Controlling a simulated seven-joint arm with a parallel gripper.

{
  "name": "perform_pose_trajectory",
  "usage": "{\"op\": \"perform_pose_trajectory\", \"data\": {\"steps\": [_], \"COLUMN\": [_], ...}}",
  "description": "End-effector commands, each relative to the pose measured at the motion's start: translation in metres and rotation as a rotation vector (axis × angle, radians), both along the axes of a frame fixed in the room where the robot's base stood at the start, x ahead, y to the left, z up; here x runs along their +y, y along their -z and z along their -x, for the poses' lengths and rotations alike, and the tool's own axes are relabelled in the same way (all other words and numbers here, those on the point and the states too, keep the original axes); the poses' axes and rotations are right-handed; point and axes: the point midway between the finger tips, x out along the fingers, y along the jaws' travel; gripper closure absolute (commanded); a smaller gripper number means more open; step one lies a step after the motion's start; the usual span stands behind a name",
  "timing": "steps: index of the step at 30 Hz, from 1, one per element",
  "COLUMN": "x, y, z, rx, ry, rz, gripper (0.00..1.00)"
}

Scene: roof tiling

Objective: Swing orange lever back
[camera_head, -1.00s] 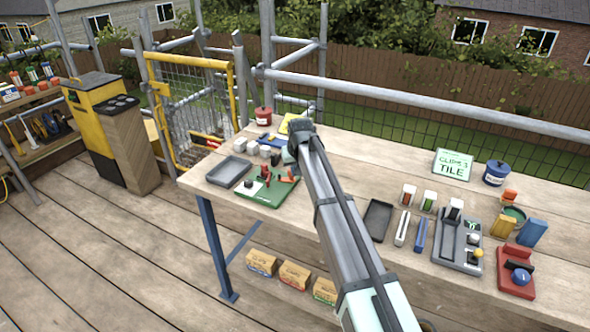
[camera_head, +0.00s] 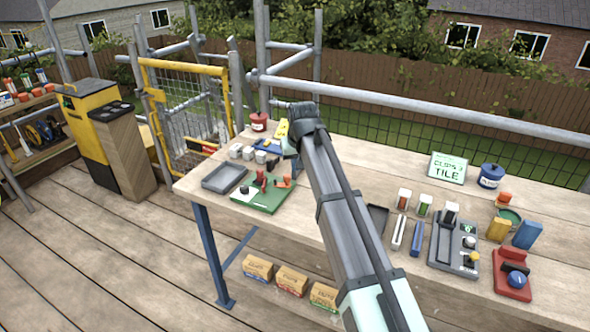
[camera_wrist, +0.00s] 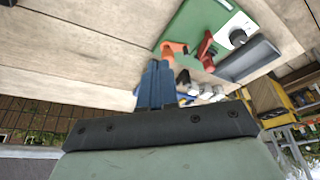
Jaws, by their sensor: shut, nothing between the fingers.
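The orange lever (camera_head: 283,183) sits on the green board (camera_head: 262,207), to the right of a red lever (camera_head: 260,179). In the wrist view the orange lever (camera_wrist: 172,48) lies just beyond my fingertips, beside the red lever (camera_wrist: 206,48). My gripper (camera_head: 291,158) is shut and empty, pointing down behind the board. In the wrist view its dark blue fingers (camera_wrist: 158,64) are together, close to the orange lever; I cannot tell whether they touch it. The board also shows a white plate with a dark knob (camera_wrist: 238,37).
A grey tray (camera_head: 207,178) lies left of the board. Several small pale blocks (camera_head: 248,153) stand behind it, near a red pot (camera_head: 259,121). My arm crosses the bench middle. A dark tray (camera_head: 378,218) and several blocks stand to the right.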

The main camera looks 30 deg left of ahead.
Motion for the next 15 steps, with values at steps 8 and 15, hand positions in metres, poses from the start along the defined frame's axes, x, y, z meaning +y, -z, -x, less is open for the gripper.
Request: {"op": "perform_pose_trajectory", "data": {"steps": [8, 15], "x": [0.000, 0.007], "y": [0.002, 0.033], "z": [0.010, 0.001], "rx": [0.001, 0.002], "ry": [-0.013, -0.013], "rz": [0.001, 0.002], "gripper": [1.00, 1.00]}}
